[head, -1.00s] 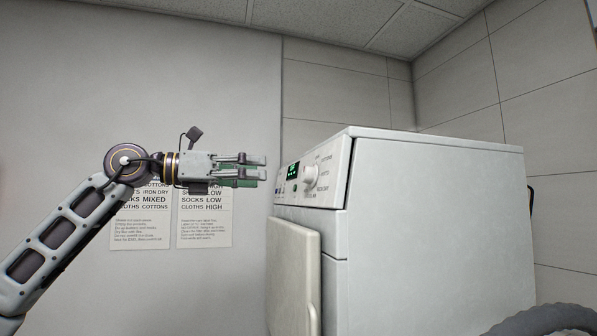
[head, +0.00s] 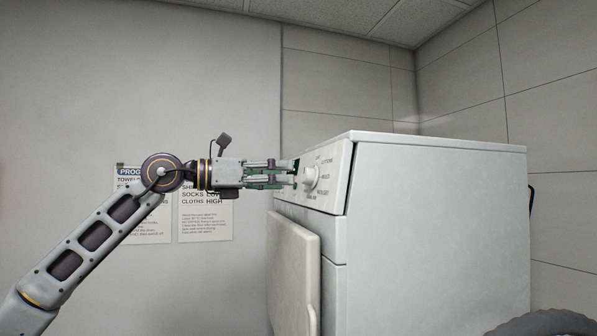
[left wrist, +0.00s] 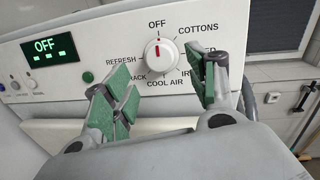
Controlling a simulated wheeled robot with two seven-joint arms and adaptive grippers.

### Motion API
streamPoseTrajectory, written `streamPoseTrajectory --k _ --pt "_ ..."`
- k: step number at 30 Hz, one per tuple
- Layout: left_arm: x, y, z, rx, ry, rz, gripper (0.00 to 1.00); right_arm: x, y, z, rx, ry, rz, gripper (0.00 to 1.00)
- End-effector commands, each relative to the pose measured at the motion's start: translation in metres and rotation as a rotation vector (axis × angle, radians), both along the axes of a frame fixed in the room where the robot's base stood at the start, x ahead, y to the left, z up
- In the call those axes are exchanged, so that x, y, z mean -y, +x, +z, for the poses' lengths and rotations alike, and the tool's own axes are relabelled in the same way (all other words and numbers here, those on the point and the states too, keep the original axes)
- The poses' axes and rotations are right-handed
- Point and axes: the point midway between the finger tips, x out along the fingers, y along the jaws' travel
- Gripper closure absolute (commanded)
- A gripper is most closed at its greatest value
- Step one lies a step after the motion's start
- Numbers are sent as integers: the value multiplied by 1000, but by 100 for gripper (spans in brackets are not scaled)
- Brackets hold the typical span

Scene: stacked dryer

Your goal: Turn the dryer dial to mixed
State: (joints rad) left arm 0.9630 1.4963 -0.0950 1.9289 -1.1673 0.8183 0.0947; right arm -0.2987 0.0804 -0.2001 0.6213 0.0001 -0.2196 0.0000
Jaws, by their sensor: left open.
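The white dryer (head: 440,215) stands at the right in the head view. Its dial (head: 310,177) is a white knob on the sloped front panel. In the left wrist view the dial (left wrist: 160,55) has its red mark pointing up at OFF, and the display (left wrist: 48,49) reads OFF. COTTONS is at its upper right; the label below that is partly hidden by a finger and ends in "ED". My left gripper (head: 291,173) is open and empty, its fingertips close in front of the dial. Its green-padded fingers (left wrist: 160,92) are spread below and either side of the dial, apparently without touching it.
The dryer's door (head: 293,270) is below the panel. A green round button (left wrist: 88,77) lies left of the dial. Printed program sheets (head: 205,215) hang on the wall behind my left arm. The space above the dryer is clear.

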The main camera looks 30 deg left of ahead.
Motion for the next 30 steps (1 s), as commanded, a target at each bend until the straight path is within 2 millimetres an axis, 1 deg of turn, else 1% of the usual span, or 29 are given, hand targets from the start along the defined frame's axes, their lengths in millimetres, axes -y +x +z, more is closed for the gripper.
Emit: streamPoseTrajectory --k 1,18,24,30 --pt "2 3 2 0 -1 -2 42 2 0 5 -1 -2 0 60" --pt "21 31 2 0 -1 -1 42 3 -2 30 -2 -4 0 60" --pt "27 40 1 -1 0 -1 42 -1 -3 36 -3 1 -1 60" --pt "29 43 1 1 1 -1 42 -5 -3 38 -4 4 -2 60"
